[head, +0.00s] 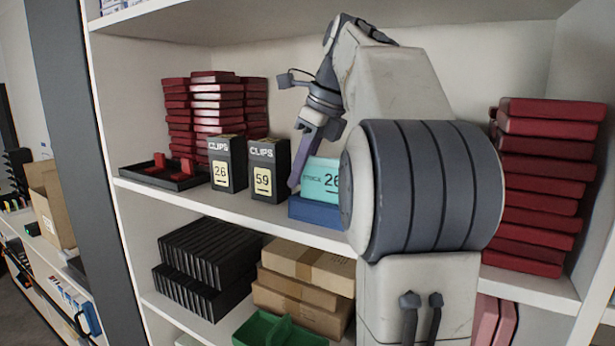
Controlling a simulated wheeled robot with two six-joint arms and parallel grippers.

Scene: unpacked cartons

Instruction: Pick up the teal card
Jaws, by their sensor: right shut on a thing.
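The teal card (319,179) stands upright at the blue box (317,213) on the middle shelf. It shows printed text and a "26", and its right side is hidden behind my right arm. My right gripper (297,180) reaches down from above at the card's left edge, with its fingers in front of the shelf's back. It is shut on the teal card, as far as the overlap shows. The card's lower edge meets the blue box; I cannot tell whether it is inside it. My left gripper is not in view.
Two black "CLIPS" boxes, 26 (228,165) and 59 (268,170), stand just left of the gripper. Red stacks (216,105) rise behind them, and another red stack (540,190) stands at right. A black tray (150,178) is at left.

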